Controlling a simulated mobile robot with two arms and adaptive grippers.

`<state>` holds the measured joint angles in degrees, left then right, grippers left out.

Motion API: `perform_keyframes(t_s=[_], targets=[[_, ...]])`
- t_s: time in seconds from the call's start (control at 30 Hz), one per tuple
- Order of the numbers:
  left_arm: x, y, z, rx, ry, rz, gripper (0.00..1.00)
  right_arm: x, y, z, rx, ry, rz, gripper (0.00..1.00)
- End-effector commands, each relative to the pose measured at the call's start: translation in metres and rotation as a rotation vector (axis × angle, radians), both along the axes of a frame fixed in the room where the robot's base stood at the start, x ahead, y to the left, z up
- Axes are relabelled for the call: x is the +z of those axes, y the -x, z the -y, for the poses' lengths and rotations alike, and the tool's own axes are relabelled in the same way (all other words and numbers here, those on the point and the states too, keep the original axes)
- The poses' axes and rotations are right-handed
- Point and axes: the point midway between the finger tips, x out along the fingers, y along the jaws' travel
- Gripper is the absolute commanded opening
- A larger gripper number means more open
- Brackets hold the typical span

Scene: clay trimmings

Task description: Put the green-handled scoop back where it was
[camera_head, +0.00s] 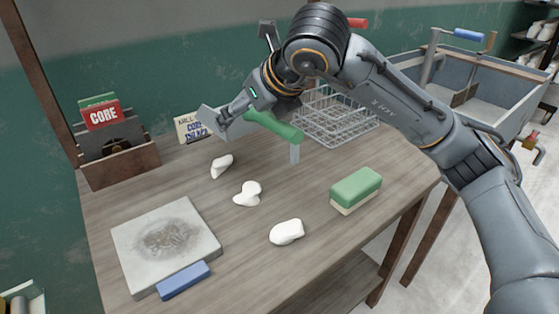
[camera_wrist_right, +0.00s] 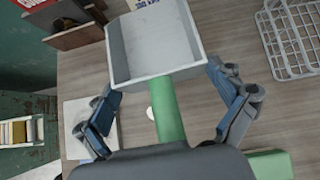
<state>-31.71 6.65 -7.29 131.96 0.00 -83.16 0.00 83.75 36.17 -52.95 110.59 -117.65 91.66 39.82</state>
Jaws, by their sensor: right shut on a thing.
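My right gripper (camera_head: 240,110) is shut on the green-handled scoop and holds it above the back of the wooden table (camera_head: 110,215). The scoop's green handle (camera_head: 275,127) slants down to the right in the head view. In the right wrist view its grey, open tray-like pan (camera_wrist_right: 150,48) points away from me, and the green handle (camera_wrist_right: 167,112) runs back between the fingers. A short grey piece hangs below the handle in the head view; I cannot tell what it is. My left gripper is not in view.
A wire basket (camera_head: 342,118) stands right of the scoop. White lumps (camera_head: 247,193), a green block (camera_head: 357,186), a stained slab (camera_head: 195,250) and a blue block (camera_head: 184,281) lie in front.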

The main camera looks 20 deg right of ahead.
Motion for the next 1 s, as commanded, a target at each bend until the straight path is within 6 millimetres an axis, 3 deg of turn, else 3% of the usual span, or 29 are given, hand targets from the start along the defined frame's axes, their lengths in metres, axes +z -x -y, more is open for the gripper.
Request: perform_keyframes(t_s=[0.27,0.5,0.6,0.77,1.0], targets=[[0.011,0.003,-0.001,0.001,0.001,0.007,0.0,-0.01,-0.028,0.031,-0.086,-0.025,-0.014,0.54],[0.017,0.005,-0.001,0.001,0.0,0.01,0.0,-0.036,-0.075,0.067,-0.083,-0.024,-0.012,0.54],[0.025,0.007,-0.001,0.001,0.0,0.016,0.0,-0.058,-0.088,0.077,-0.08,-0.022,-0.012,0.54],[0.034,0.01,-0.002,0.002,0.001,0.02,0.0,-0.079,-0.103,0.087,-0.077,-0.022,-0.01,0.54],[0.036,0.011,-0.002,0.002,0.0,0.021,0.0,-0.091,-0.111,0.093,-0.075,-0.023,-0.008,0.54]])
